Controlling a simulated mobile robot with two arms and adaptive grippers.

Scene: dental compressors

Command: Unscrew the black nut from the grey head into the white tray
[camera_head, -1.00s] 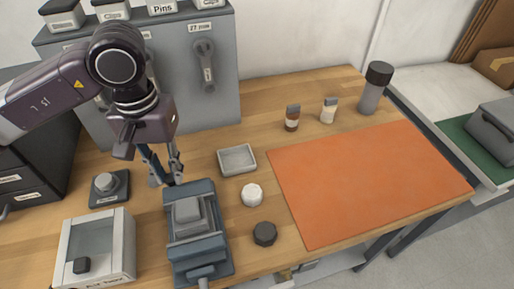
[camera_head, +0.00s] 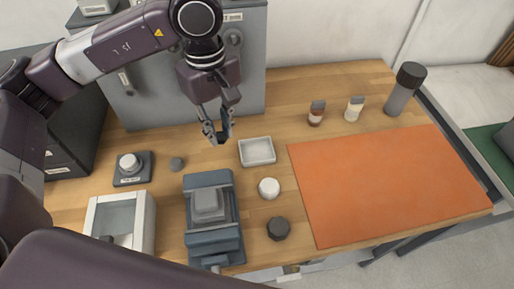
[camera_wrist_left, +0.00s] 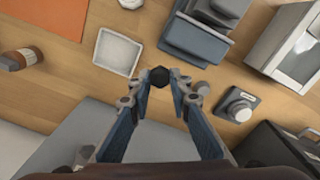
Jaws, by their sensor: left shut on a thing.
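My left gripper (camera_head: 218,138) is shut on the black nut (camera_wrist_left: 159,77), which shows between its fingertips in the wrist view. The gripper hangs above the bench, just left of the white tray (camera_head: 257,151) in the head view. The tray is shallow and looks empty; it also shows in the wrist view (camera_wrist_left: 117,52). The grey head (camera_head: 207,204) sits in the blue-grey vise (camera_head: 213,245), in front of and below the gripper. My right gripper is not in view.
A white round piece (camera_head: 269,188) and a dark round knob (camera_head: 278,229) stand right of the vise. A small grey disc (camera_head: 177,164) lies left of the gripper. An orange mat (camera_head: 385,185) covers the right side. Two small bottles and a dark-capped cylinder (camera_head: 404,88) stand behind it.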

